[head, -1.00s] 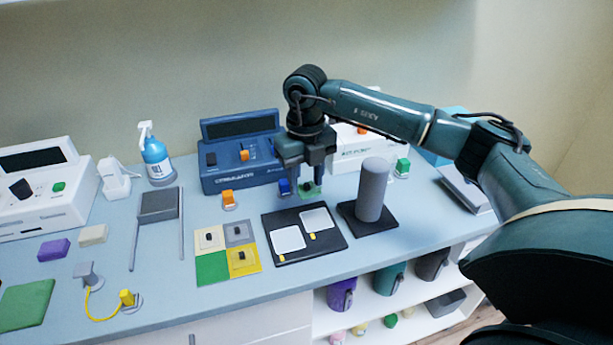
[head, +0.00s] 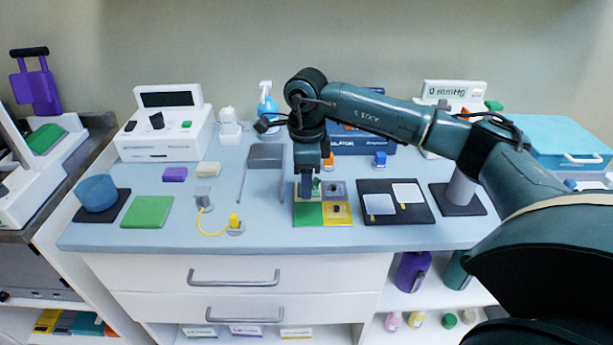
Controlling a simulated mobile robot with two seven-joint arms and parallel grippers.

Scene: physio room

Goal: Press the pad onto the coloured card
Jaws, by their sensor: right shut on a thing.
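The coloured card (head: 308,214) lies flat on the counter, with green and yellow squares in front and a grey one behind. The grey and yellow squares each carry a piece with a dark knob; the green square looks bare. My right gripper (head: 306,192) points down over the back left of the card and hides most of that square. I cannot tell whether the pad touches the card. My left gripper is out of view.
A black board (head: 418,212) with two white plates lies right of the card, then a grey cylinder on a black base (head: 463,208). A grey block with two rods (head: 265,155) stands left of the card. A yellow lead (head: 212,232) lies further left. The front counter strip is clear.

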